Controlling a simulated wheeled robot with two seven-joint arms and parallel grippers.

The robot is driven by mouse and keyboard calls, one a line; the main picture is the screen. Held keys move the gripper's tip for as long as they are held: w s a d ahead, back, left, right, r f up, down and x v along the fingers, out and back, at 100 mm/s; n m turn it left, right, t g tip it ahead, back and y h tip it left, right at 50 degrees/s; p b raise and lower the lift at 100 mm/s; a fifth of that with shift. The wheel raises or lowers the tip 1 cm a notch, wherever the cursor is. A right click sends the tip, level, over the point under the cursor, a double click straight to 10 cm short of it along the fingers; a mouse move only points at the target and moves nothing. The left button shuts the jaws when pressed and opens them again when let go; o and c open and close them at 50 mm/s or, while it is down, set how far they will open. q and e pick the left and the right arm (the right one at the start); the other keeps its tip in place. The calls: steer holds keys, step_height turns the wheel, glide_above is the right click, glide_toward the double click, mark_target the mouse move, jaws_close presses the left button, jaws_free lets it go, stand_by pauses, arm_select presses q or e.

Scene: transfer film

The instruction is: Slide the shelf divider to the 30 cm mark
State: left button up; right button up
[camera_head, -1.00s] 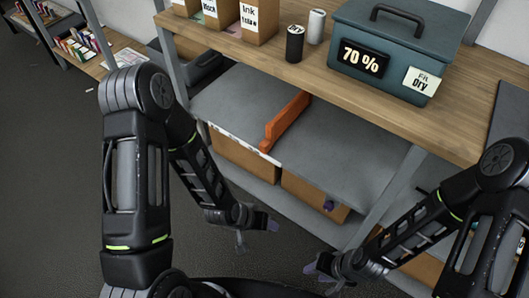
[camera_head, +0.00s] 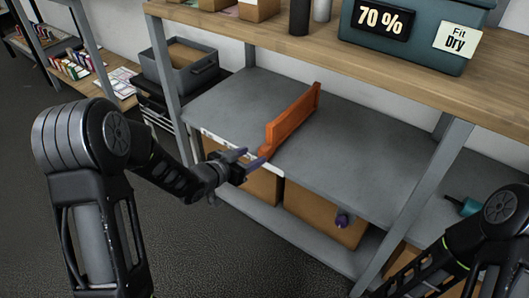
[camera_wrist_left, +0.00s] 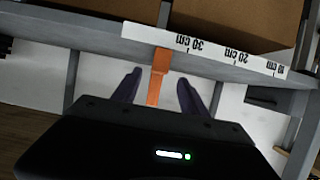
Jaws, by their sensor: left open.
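The orange shelf divider (camera_head: 290,122) stands upright on the grey middle shelf (camera_head: 345,160), running front to back. My left gripper (camera_head: 252,159) is open at the divider's front end, just off the shelf edge. In the left wrist view the divider (camera_wrist_left: 159,68) shows between the two open fingers (camera_wrist_left: 157,90), with a gap on both sides. A white scale strip (camera_wrist_left: 205,48) runs along the shelf's front edge with 30, 20 and 10 cm marks. The divider is beside the 30 cm label, on the side away from 20. My right gripper is out of frame.
Cardboard boxes (camera_head: 318,211) stand on the lower shelf under the divider. A wooden top (camera_head: 340,60) above carries a teal case (camera_head: 420,40) and dark and light cans. A steel upright (camera_head: 425,195) stands to the right. The grey shelf is clear on both sides of the divider.

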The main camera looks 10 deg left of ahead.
mark_target(261, 152)
arm_select(q)
steer(key=b+x, duration=0.2)
steer(key=x, duration=0.6)
steer(key=shift+s, duration=0.1)
steer(key=shift+c, duration=0.3)
jaws_close()
stand_by(1.0)
